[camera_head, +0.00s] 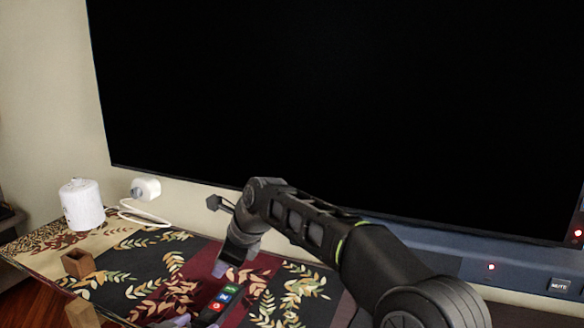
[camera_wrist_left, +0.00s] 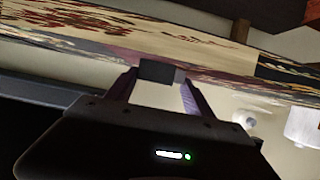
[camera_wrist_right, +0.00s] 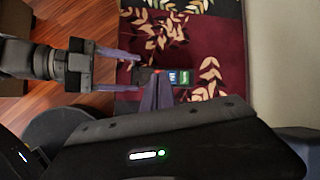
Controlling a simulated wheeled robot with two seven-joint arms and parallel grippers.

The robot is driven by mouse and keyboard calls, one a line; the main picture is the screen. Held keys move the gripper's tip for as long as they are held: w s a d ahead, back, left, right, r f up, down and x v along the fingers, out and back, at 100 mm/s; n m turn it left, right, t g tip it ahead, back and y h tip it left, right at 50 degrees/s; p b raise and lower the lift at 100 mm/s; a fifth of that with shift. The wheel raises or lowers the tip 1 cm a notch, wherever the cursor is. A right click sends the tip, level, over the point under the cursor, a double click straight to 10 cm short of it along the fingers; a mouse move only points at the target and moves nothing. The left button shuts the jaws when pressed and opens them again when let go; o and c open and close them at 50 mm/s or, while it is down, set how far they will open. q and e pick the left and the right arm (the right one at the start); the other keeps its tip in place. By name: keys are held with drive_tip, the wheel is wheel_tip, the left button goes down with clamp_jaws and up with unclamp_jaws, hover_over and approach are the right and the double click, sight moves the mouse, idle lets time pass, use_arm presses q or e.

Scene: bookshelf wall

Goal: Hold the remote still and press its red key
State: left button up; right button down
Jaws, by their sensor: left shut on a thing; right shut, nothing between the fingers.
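The dark remote (camera_head: 208,315) is above the patterned cloth, with green, blue and red keys showing in the head view. Its red key (camera_head: 216,306) is nearest my left gripper (camera_head: 182,322). My left gripper is shut on the remote's end; the remote also shows between its fingers in the left wrist view (camera_wrist_left: 160,72). My right gripper (camera_head: 220,269) is shut and empty, fingers pointing down, above the remote. In the right wrist view its fingertips (camera_wrist_right: 158,78) overlap the remote (camera_wrist_right: 173,77) close to the red key; I cannot tell if they touch.
A patterned cloth (camera_head: 120,283) covers the table. A wooden box (camera_head: 78,263) and another wooden piece (camera_head: 82,313) stand at the left. A white cylinder (camera_head: 82,205) and a white corded device (camera_head: 145,188) are at the back. A large black screen (camera_head: 350,110) stands behind.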

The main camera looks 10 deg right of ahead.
sight(219, 308)
drive_tip(key=w+a+n+t, duration=0.1)
drive_tip(key=w+f+n+t, duration=0.1)
drive_tip(key=t, duration=0.1)
drive_tip(key=shift+w+a+y, duration=0.3)
drive_tip(key=shift+a, duration=0.05)
drive_tip(key=shift+f, duration=0.1)
drive_tip(key=shift+f, duration=4.35)
drive_tip(key=shift+f, duration=0.15)
drive_tip(key=shift+f, duration=0.3)
